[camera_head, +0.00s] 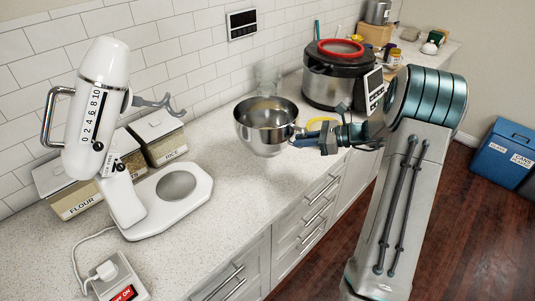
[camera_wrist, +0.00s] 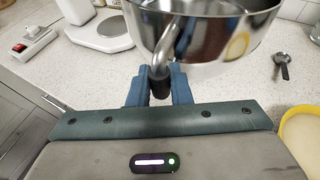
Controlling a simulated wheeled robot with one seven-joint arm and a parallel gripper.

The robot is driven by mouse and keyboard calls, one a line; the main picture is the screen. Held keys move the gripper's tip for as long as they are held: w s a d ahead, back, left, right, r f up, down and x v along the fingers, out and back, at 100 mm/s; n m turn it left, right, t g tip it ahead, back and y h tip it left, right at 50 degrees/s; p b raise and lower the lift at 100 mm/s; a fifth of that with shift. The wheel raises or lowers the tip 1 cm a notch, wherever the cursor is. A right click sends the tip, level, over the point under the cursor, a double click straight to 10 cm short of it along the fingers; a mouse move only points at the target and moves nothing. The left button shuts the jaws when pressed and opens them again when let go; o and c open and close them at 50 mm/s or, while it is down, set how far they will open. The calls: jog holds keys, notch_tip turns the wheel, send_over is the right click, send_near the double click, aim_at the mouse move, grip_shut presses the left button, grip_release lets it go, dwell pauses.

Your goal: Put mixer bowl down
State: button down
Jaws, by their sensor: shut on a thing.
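The steel mixer bowl (camera_head: 266,128) is near the middle of the head view, by the counter between the mixer and the cooker. My gripper (camera_head: 301,136) comes from the right and is shut on the bowl's handle. In the wrist view the bowl (camera_wrist: 205,40) is upright and the blue fingers of my gripper (camera_wrist: 160,88) hold the handle's dark lower end. I cannot tell whether the bowl's base touches the counter (camera_head: 225,210). The white stand mixer (camera_head: 100,110) stands at the left with its head tilted up and its round bowl seat (camera_head: 178,185) empty.
A pressure cooker (camera_head: 335,78) stands behind and right of the bowl. Flour (camera_head: 82,198) and rice (camera_head: 160,140) boxes stand by the wall. A yellow bowl (camera_wrist: 301,135) and a dark measuring spoon (camera_wrist: 282,65) lie near the gripper. The counter in front of the bowl is clear.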

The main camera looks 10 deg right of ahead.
jog(key=s+d+r+t+b, duration=0.1)
jog(key=s+d+r+b, duration=0.2)
jog(key=s+d+b, duration=0.45)
jog(key=w+a+f+p, duration=0.2)
jog(key=w+a+f, duration=0.4)
jog(key=w+f, duration=0.3)
jog(key=shift+a+f+m+h, duration=0.3)
jog(key=shift+a+f+m, duration=0.1)
jog(key=shift+f, duration=0.65)
jog(key=c, duration=1.3)
grip_release()
jog(key=shift+f, duration=0.15)
jog(key=shift+d, duration=0.1)
